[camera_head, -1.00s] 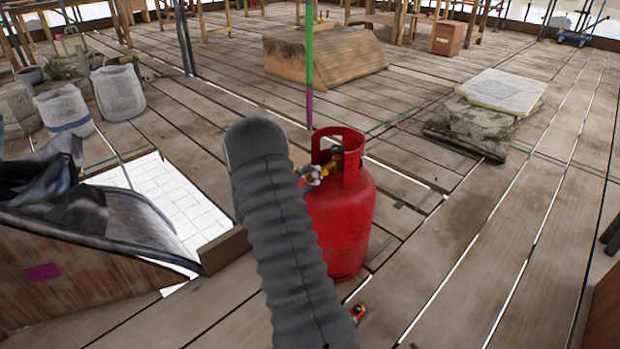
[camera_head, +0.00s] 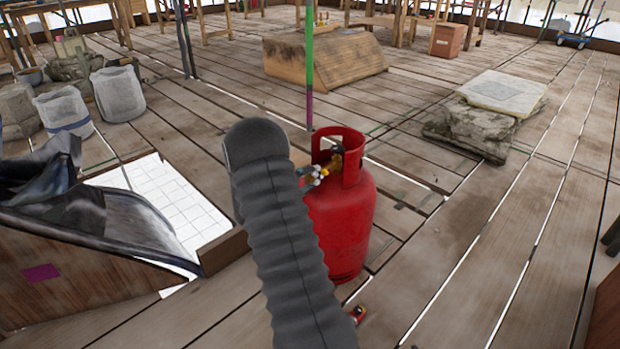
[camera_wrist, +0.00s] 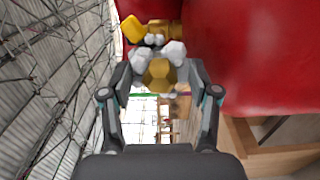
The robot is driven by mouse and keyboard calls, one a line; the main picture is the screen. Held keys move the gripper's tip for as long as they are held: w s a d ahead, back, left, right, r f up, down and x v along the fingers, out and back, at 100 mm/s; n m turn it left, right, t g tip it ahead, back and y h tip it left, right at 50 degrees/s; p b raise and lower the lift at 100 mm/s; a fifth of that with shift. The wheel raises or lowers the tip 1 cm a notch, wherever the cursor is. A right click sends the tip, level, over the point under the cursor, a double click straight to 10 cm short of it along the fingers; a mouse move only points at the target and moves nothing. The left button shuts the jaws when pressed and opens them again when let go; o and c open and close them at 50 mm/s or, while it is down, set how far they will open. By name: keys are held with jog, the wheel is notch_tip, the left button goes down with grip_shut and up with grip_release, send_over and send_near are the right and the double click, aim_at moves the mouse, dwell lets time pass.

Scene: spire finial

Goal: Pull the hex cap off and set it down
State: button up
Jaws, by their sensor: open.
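The hex cap (camera_wrist: 159,74) is a brass, six-sided piece, facing the camera in the wrist view. Pale rounded shapes lie just behind it on both sides; I cannot tell what they are. A brass valve (camera_wrist: 158,30) with a yellow part sits behind, against the red gas cylinder (camera_wrist: 255,60). In the head view the cylinder (camera_head: 345,225) stands upright on the planks, with the valve (camera_head: 330,165) under its collar. My gripper (camera_wrist: 160,80) is open, one finger either side of the cap; contact is unclear. In the head view my sleeved arm hides most of the gripper.
A small red and brass item (camera_head: 357,313) lies on the planks near the cylinder's base. A green and purple pole (camera_head: 309,70) rises behind the cylinder. Bare planks (camera_head: 480,230) lie to the right.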

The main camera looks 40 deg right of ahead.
aim_at(306, 180)
jog(key=shift+b, duration=0.6)
jog(key=shift+c, duration=0.3)
grip_shut()
jog(key=shift+a, duration=0.1)
jog(key=shift+s+a+b, duration=0.2)
jog(key=shift+a+b, duration=1.3)
jog(key=shift+a, duration=1.4)
